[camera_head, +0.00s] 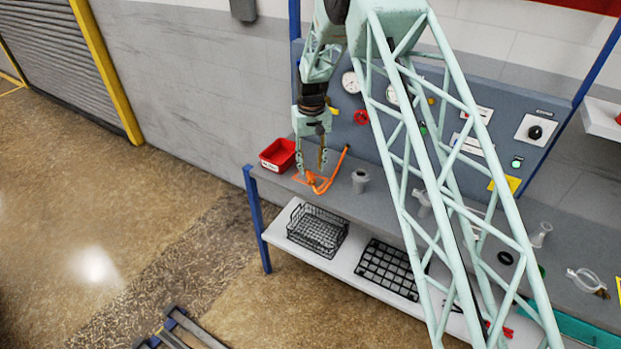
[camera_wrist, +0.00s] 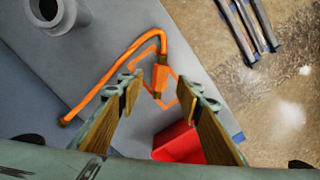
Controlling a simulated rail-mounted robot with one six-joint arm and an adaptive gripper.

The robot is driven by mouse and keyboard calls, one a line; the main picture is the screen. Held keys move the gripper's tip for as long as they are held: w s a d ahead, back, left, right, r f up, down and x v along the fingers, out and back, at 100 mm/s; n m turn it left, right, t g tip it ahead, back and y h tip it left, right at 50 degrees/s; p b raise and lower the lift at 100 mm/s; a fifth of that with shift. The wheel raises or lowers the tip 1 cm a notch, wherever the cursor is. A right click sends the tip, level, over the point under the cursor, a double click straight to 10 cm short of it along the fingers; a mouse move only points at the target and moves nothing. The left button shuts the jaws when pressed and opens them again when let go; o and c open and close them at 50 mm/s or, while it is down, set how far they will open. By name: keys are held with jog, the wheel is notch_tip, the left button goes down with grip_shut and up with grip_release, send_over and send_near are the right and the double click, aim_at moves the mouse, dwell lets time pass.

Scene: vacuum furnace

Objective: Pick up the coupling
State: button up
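The orange coupling (camera_wrist: 160,77) is a small block at the end of an orange hose (camera_wrist: 103,91). It sits at an orange outlined square (camera_wrist: 176,83) on the grey bench. In the head view the coupling (camera_head: 311,180) shows small, just below my fingers, and the hose (camera_head: 334,175) curves away to the right. My gripper (camera_head: 311,168) points down above the coupling, its two fingers spread apart. In the wrist view my gripper (camera_wrist: 163,95) is open and empty, and the coupling shows between and just beyond the fingertips. The exact height gap is hard to judge.
A red bin (camera_head: 278,155) stands left of the coupling, close to my fingers. A grey cylindrical fitting (camera_head: 360,181) stands to the right. The gauge panel (camera_head: 352,103) rises behind. A wire basket (camera_head: 318,231) and a black grid tray (camera_head: 384,270) are on the lower shelf.

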aim_at(311, 176)
jog(key=shift+f, duration=0.1)
jog(key=shift+f, duration=2.5)
jog(key=shift+c, duration=0.3)
jog(key=c, duration=1)
jog(key=shift+o, duration=0.2)
jog(key=shift+r, duration=0.1)
jog(key=shift+r, duration=1.7)
jog(key=s+d+r+b, duration=0.1)
jog(key=s+d, duration=0.3)
jog(key=s, duration=1.1)
jog(key=shift+s+d+r, duration=0.15)
jog(key=shift+s+r, duration=0.05)
